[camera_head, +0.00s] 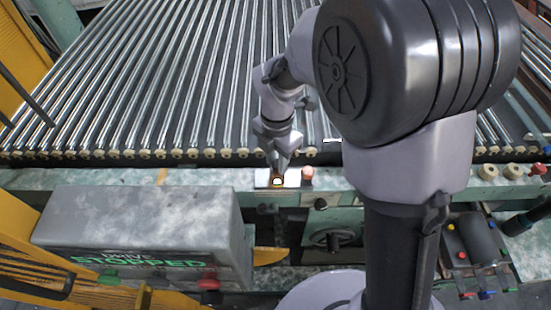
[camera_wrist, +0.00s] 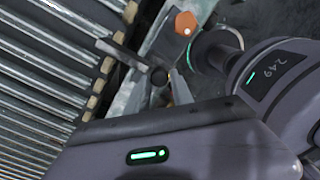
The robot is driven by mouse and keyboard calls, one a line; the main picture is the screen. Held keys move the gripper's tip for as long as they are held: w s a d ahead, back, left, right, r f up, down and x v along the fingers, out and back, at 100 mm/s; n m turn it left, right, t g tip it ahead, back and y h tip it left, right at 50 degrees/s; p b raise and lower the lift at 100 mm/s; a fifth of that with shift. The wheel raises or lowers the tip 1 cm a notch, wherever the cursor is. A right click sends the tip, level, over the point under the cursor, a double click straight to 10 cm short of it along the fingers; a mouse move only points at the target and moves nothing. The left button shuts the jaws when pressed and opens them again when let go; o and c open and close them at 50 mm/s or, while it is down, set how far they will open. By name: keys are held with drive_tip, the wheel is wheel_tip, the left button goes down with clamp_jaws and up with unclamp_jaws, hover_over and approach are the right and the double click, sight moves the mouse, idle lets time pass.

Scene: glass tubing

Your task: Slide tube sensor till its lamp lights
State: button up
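In the head view, long glass-like tubes (camera_head: 165,75) lie side by side on the machine bed, ending at a row of pale rollers. On the front rail just below them sits a small dark fitting, which looks like the tube sensor, with a small bright yellow-orange lamp (camera_head: 278,181) that looks lit. My gripper (camera_head: 280,170) points down right at this fitting. Its fingertips are too small and partly hidden, so I cannot tell whether it grips. In the wrist view the gripper body covers the bottom, and a dark bar with a round black end (camera_wrist: 160,77) shows beyond it.
An orange knob (camera_head: 308,173) stands just right of the fitting; an orange hexagonal piece (camera_wrist: 186,22) shows in the wrist view. A grey box (camera_head: 140,230) reading "STOPPED" stands front left. A handwheel (camera_head: 334,239) sits below the rail. Yellow railings flank the left.

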drive_tip(key=shift+o, duration=0.5)
drive_tip(key=shift+r, duration=0.1)
drive_tip(key=shift+w, duration=0.15)
drive_tip(key=shift+r, duration=0.35)
wheel_tip(320, 180, up, 17)
drive_tip(key=p, duration=0.6)
drive_tip(key=shift+s+f+p, duration=0.2)
drive_tip(key=shift+s+p, duration=0.05)
drive_tip(key=shift+p, duration=0.15)
